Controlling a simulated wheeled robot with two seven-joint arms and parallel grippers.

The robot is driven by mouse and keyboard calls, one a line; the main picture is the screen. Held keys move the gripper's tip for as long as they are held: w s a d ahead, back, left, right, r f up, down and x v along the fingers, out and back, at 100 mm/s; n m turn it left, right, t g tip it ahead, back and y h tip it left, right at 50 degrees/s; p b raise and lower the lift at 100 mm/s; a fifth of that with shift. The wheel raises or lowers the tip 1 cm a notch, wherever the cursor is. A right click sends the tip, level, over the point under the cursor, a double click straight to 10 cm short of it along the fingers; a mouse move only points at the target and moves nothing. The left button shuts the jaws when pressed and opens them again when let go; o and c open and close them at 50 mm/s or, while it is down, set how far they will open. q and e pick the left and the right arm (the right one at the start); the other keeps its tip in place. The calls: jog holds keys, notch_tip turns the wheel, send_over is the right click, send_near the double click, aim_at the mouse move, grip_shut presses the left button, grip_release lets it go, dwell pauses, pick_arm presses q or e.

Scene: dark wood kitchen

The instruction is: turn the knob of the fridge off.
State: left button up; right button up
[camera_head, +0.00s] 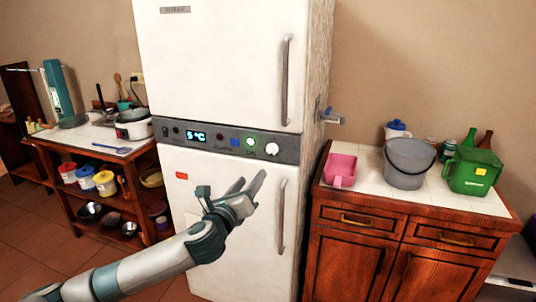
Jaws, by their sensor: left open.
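The white fridge (222,60) stands in the middle, with a dark control strip (220,149) between its upper and lower doors. The knob (272,149) is a small white round dial near the right end of the strip. A green light (250,141) glows just left of it, and the display (196,136) is lit and seems to read 5 °C. My left gripper (252,176) is open and empty in front of the lower door, its fingers pointing up and right, below the knob and apart from it. My right gripper is not in view.
Two vertical handles, upper (287,80) and lower (281,216), stick out from the doors near the knob. A wooden cabinet (400,255) at right carries a grey bucket (408,165) and a green container (474,172). A cluttered shelf unit (75,150) stands at left.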

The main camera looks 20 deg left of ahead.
pick_arm(q)
jog(key=shift+a, duration=0.1)
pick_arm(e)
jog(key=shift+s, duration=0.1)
pick_arm(q)
jog(key=p, duration=0.1)
send_near(270, 152)
jog(key=w+p, duration=0.2)
jog(key=w, duration=0.5)
jog(key=shift+w+p, duration=0.3)
jog(key=shift+w, duration=0.7)
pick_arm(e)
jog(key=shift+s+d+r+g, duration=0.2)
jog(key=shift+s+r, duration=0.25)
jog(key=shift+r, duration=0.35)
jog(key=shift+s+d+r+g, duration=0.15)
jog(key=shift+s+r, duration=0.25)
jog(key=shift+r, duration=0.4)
pick_arm(q)
jog(key=c, duration=1)
